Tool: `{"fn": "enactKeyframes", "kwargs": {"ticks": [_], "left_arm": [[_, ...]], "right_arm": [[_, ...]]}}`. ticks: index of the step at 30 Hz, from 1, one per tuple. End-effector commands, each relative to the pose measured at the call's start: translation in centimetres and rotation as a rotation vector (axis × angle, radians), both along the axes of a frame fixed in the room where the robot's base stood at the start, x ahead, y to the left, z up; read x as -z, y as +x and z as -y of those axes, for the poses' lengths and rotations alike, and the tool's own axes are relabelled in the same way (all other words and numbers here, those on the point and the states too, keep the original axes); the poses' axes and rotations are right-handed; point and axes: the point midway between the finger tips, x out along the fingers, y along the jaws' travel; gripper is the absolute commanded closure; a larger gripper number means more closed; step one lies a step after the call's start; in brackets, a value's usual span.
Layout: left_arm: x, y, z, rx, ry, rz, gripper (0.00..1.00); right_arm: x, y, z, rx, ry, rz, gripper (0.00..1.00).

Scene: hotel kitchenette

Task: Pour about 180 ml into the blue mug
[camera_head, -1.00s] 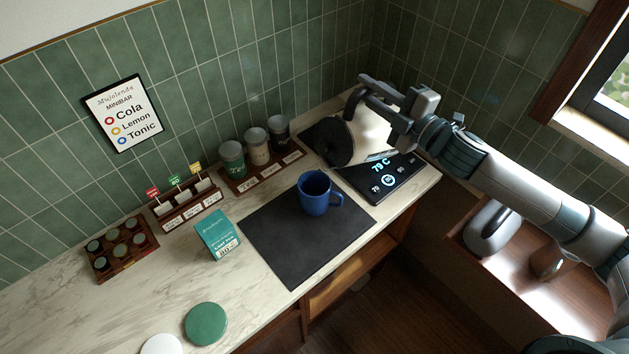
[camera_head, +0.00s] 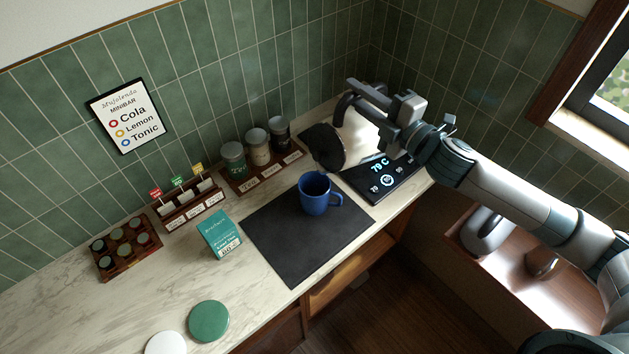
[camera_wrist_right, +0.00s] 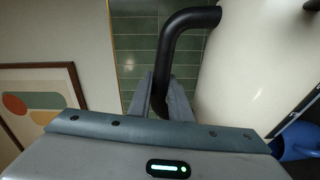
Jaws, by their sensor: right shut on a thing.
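The blue mug (camera_head: 314,196) stands upright on a black mat (camera_head: 290,252), its handle to the right. A cream kettle (camera_head: 362,134) with a black lid or base disc is held above the counter, tilted, up and to the right of the mug. My right gripper (camera_head: 372,97) is shut on the kettle's black handle. In the right wrist view the handle (camera_wrist_right: 190,22) runs between the fingers, the kettle body (camera_wrist_right: 262,60) is at right, and a piece of the mug (camera_wrist_right: 298,140) shows at the right edge. No liquid stream is visible. My left gripper is out of view.
The kettle base (camera_head: 385,178) with a lit "79 C" display is right of the mat. Canisters (camera_head: 256,146) stand behind the mug. A teal box (camera_head: 221,236), sachet rack (camera_head: 190,205), pod tray (camera_head: 126,248) and two discs, green (camera_head: 208,321) and white (camera_head: 166,343), are left.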

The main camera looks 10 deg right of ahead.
Motion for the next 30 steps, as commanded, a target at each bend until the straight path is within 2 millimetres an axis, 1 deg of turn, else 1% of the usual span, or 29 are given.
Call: {"fn": "enactKeyframes", "kwargs": {"ticks": [1,13,30], "left_arm": [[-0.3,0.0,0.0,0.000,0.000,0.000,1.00],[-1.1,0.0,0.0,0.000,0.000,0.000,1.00],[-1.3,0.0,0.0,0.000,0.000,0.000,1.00]], "right_arm": [[-0.6,-0.1,-0.2,-0.002,-0.004,0.012,1.00],[-1.1,-0.7,-1.2,-0.002,-0.049,0.042,1.00],[-1.2,-0.6,-1.1,-0.001,-0.067,0.053,1.00]]}}
